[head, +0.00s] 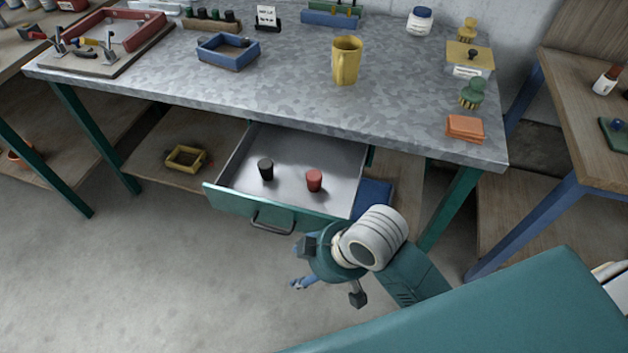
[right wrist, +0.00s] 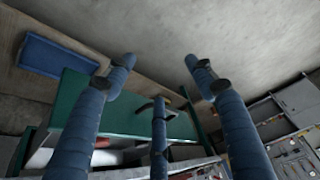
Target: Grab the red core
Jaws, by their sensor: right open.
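The red core (head: 314,180) stands upright in the open drawer (head: 243,205) below the grey workbench, in the head view. A black core (head: 266,169) stands to its left in the same drawer. My right gripper (head: 300,284) is in front of the drawer, below and apart from the red core in the picture. Its blue fingers (right wrist: 160,78) are spread and empty in the right wrist view. My left gripper is out of view.
A yellow box (head: 186,158) and a blue item (head: 373,194) are on the lower shelf. Floor to the left is clear.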

